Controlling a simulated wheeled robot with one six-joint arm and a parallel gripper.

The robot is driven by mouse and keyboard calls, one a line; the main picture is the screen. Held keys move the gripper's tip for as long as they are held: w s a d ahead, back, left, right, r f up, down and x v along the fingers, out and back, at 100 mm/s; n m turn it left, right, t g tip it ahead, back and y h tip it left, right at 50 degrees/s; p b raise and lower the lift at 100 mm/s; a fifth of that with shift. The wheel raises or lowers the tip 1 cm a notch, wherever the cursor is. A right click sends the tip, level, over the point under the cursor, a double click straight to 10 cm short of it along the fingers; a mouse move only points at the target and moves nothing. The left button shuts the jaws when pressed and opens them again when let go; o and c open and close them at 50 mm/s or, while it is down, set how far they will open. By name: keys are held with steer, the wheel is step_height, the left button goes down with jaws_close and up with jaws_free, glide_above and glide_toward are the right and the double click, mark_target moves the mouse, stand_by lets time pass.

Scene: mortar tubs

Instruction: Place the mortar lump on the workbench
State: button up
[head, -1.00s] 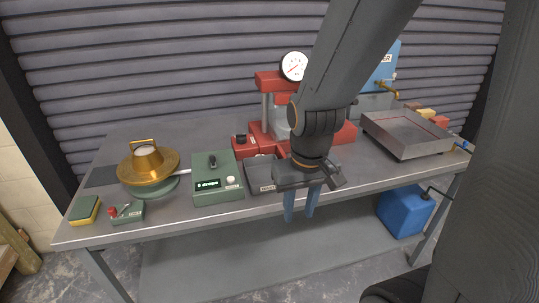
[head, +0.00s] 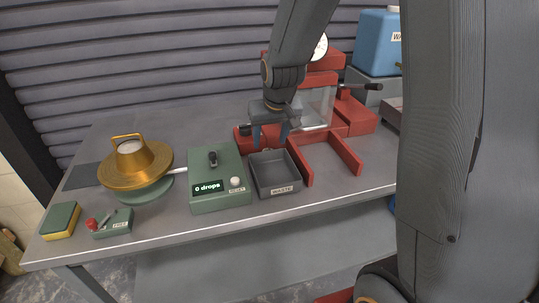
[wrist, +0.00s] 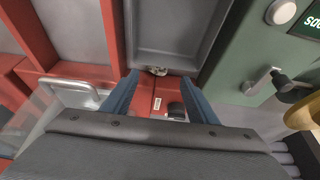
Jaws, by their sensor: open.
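My gripper (head: 270,145) points down just behind the waste tray (head: 297,186) in the head view, its blue fingers apart. The workbench (head: 150,218) is a grey top under the tray and devices.
A red press (head: 345,155) stands close to the right of the tray. A green counter box (head: 218,181) reading "0 drops" stands left of it. A brass flow table (head: 136,165) is further left.

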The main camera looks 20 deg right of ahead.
mark_target(269, 149)
steer(key=shift+d+p+x, duration=0.2)
steer(key=shift+p+x, duration=0.15)
steer(key=shift+x, duration=1.1)
steer(key=shift+d+p+x, duration=0.15)
steer(key=shift+p+x, duration=0.2)
steer(key=shift+x, duration=1.05)
steer(key=shift+w, duration=0.2)
steer(key=c, duration=1.3)
steer(key=shift+o, duration=0.2)
steer(key=shift+r, duration=0.15)
